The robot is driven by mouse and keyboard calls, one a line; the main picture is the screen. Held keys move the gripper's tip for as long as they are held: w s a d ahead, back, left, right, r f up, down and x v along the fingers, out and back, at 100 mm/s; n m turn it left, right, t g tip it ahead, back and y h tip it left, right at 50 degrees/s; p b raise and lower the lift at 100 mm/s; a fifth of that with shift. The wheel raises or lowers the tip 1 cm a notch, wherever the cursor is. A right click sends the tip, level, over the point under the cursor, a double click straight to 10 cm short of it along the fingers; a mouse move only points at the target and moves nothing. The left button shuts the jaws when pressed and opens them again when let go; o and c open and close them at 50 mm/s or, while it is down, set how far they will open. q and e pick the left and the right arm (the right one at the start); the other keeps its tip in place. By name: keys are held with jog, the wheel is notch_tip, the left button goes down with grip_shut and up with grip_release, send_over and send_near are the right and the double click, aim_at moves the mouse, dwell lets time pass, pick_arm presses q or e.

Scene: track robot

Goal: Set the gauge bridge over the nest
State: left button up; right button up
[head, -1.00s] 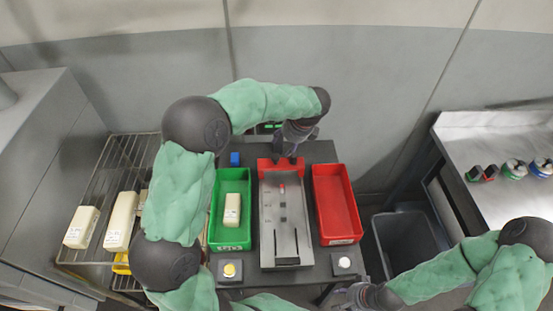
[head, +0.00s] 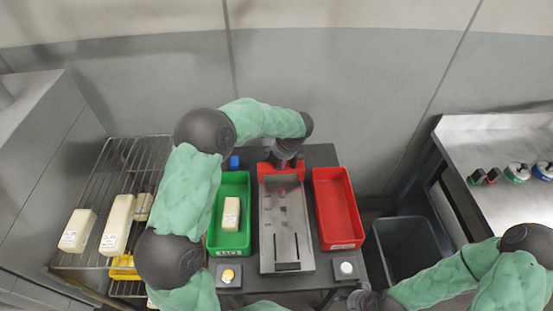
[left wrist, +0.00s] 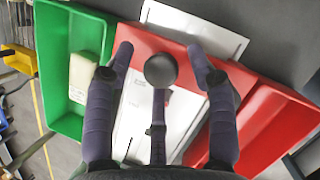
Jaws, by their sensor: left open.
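The red gauge bridge (head: 268,169) stands across the far end of the grey metal nest plate (head: 272,235), between the green and red bins. In the left wrist view the bridge (left wrist: 143,42) carries a black ball knob (left wrist: 160,70). My left gripper (head: 288,154) is above the bridge. In the left wrist view its open fingers (left wrist: 160,50) are on either side of the knob; I cannot tell whether they touch it. My right gripper (head: 362,300) is at the bottom edge, partly cut off, and its jaws are unclear.
A green bin (head: 216,215) holds a pale block (head: 231,214). A red bin (head: 337,207) is empty. A yellow button (head: 228,275) and white button (head: 346,268) are at the table front. A wire rack with pale blocks is left; a dark waste bin (head: 405,250) is right.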

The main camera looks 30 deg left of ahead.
pick_arm(q)
grip_shut()
jog(key=shift+r, duration=0.1)
jog(key=shift+s+d, duration=0.1)
jog(key=s+d, duration=0.5)
jog(key=s, duration=0.4)
jog(key=s+d+p, duration=0.1)
jog(key=s+d, duration=0.4)
jog(key=s, duration=0.5)
jog(key=shift+d, duration=0.25)
grip_release()
jog(key=shift+s, duration=0.25)
